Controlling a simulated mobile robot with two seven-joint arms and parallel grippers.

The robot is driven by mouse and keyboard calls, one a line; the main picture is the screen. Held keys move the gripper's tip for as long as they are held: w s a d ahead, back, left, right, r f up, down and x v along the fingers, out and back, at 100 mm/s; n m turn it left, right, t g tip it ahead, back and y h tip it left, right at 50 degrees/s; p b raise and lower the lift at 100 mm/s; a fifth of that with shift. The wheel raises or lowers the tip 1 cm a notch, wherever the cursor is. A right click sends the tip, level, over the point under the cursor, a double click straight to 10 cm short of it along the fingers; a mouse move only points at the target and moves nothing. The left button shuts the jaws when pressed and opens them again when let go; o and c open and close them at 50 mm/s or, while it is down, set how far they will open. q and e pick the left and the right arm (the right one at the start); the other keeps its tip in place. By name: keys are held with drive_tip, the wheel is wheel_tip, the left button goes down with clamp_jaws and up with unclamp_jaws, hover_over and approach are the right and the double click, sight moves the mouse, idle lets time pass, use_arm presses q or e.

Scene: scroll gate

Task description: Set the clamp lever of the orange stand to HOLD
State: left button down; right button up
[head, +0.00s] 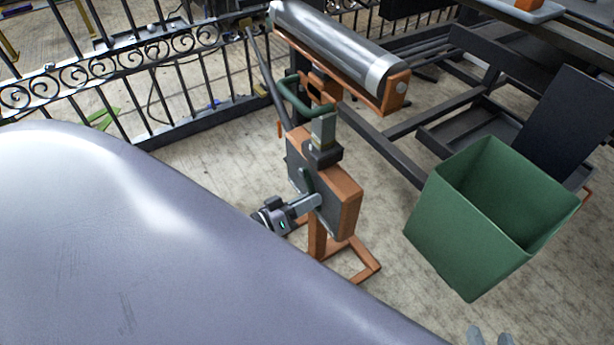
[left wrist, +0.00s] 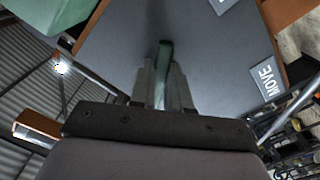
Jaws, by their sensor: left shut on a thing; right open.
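The orange stand (head: 342,188) is in the middle of the head view, with a dark grey plate on its side face. The green clamp lever (head: 305,180) is on that plate; in the left wrist view its green end (left wrist: 165,52) shows between the fingers. My left gripper (head: 312,203) is shut on the lever, also in the left wrist view (left wrist: 163,82). A MOVE label (left wrist: 265,78) is on the plate at the right; another label at the top is cut off. The HOLD marking is not readable. My right gripper (head: 490,338) is partly visible at the bottom edge, open.
A green bin (head: 460,225) stands to the right. A black iron fence (head: 175,75) is at the back left. Bare floor lies around the stand.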

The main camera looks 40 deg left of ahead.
use_arm(q)
drive_tip(key=shift+s, duration=0.1)
drive_tip(key=c, duration=1.1)
unclamp_jaws()
drive_tip(key=p+v, duration=0.1)
drive_tip(key=v, duration=0.6)
drive_tip(key=shift+p, duration=0.3)
use_arm(e)
drive_tip(key=shift+s+d+f, duration=0.3)
drive_tip(key=shift+d+f, duration=0.1)
drive_tip(key=shift+d, duration=0.25)
drive_tip(key=shift+r, duration=0.1)
